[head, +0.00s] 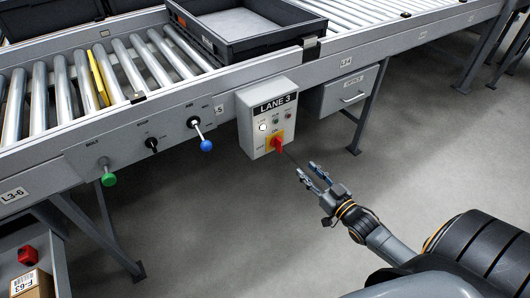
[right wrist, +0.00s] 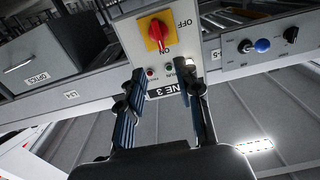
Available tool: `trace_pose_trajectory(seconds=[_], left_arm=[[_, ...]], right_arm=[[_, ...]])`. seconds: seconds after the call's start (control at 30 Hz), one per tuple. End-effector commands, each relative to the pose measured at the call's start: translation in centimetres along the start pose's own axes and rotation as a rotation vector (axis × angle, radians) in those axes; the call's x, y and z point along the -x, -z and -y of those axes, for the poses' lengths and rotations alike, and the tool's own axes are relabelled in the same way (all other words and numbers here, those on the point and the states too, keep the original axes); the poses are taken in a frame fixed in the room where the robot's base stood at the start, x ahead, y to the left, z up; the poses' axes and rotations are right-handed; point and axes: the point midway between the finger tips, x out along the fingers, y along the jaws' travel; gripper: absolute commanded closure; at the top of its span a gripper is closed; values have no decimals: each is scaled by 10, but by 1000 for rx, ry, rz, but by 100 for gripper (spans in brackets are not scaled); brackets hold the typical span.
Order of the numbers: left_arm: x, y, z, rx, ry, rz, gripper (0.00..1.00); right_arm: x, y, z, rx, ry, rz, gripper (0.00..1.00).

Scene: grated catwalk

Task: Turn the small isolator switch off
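The isolator switch is a red rotary handle (head: 277,144) on a yellow plate, on the front of a light grey box (head: 255,111) labelled LANE 3. In the right wrist view the box appears upside down, and the red handle (right wrist: 158,33) lines up with the ON mark; OFF is printed to the side. My right gripper (head: 314,177) is open and empty, below and right of the handle and apart from it. Its two spread fingers (right wrist: 160,96) point toward the box in the wrist view. My left gripper is not in view.
The box hangs on a roller conveyor's side rail. Left of it are a blue-knobbed lever (head: 206,145), a black knob (head: 152,145) and a green knob (head: 108,179). A grey drawer unit (head: 349,91) is right of the box. A black tray (head: 247,33) sits above; the floor below is clear.

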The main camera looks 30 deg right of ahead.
Motion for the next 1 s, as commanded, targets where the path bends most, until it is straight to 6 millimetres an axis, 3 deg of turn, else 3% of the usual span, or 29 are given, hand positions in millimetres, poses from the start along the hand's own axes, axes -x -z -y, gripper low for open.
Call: trace_pose_trajectory(seconds=[0.17,0.37,0.7,1.0], left_arm=[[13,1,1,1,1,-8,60],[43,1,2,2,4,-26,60],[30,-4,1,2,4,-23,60],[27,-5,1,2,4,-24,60]], right_arm=[[-18,3,0,0,2,-11,66],[-59,2,0,1,2,-10,66],[-122,2,0,1,1,-7,66],[-138,3,0,0,1,-4,66]])
